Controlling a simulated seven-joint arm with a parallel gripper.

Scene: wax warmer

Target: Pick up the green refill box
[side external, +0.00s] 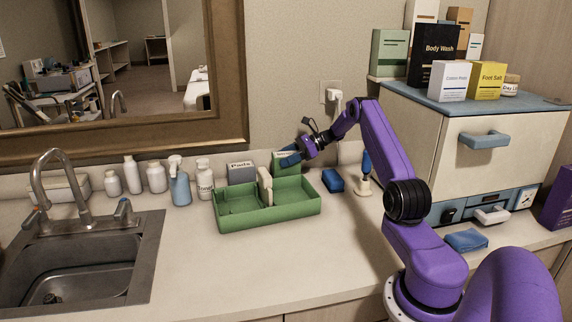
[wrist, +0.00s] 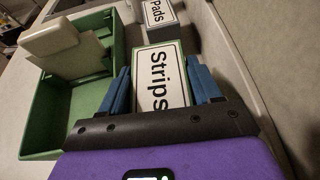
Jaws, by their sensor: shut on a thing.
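The green refill box (wrist: 158,80) has a white face labelled "Strips" in the wrist view, between my gripper's two blue fingers. In the side view the box (side external: 284,161) is at the back of the counter, behind the green tray, partly covered by my gripper. My gripper (side external: 291,160) is shut on the box; in the wrist view its fingers (wrist: 160,88) press on the box's two sides. I cannot tell whether the box's bottom touches the counter.
A green divided tray (side external: 267,217) with an upright cream piece (side external: 265,187) stands just in front. A grey "Pads" box (side external: 241,173) is left of the refill box. The wall is close behind. A blue block (side external: 332,181) and a white-based bottle (side external: 365,184) stand to the right.

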